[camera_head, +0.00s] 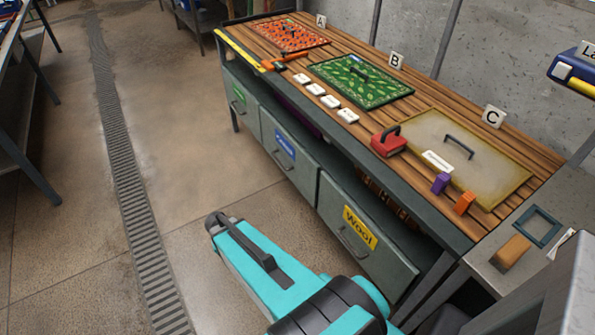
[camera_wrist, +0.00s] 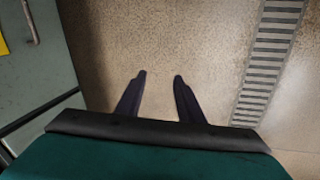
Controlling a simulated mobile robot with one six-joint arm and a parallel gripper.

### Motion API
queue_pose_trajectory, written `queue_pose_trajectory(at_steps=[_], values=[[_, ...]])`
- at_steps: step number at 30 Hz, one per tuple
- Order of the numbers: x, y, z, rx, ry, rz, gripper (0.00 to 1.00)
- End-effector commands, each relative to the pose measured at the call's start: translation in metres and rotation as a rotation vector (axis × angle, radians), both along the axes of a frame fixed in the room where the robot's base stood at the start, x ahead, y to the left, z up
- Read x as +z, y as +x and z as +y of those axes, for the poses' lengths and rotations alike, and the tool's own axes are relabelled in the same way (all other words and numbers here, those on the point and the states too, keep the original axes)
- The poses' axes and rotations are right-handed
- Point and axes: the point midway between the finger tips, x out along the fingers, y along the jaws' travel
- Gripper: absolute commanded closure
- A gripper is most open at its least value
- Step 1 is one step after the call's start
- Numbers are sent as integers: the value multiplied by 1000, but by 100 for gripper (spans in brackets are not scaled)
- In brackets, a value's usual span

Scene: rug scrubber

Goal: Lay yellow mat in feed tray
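A pale mat with a yellow border (camera_head: 430,130) lies flat on the wooden bench top beside the C sign. A dark handle (camera_head: 458,146) stands up from its middle, and a white label lies near its front edge. I cannot tell for sure which thing is the feed tray. A grey metal surface (camera_head: 488,268) at the lower right may be part of it, and no mat shows on it. My gripper (camera_wrist: 160,78) is open and empty above the bare floor in the wrist view. In the head view my arm is in front of the bench, away from the mat; the fingers are hidden there.
A green patterned mat (camera_head: 382,92) lies by sign B and an orange one (camera_head: 276,36) by sign A. A red handled block (camera_head: 388,142), purple block (camera_head: 441,183) and orange block (camera_head: 465,203) stand near the pale mat. Drawers line the bench front. The floor is clear.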

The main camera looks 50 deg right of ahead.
Motion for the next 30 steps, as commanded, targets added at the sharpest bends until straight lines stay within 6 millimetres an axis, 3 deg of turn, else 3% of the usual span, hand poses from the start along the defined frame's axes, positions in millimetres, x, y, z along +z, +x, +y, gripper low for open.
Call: queue_pose_trajectory(at_steps=[1,6,12,15,21,30], values=[[-11,-22,21,42,30,51,66],[-36,-87,77,177,135,209,66],[-52,-160,125,311,255,369,66],[-55,-185,138,354,296,420,66],[-56,-205,148,386,335,463,66],[-56,-204,148,386,335,463,66]])
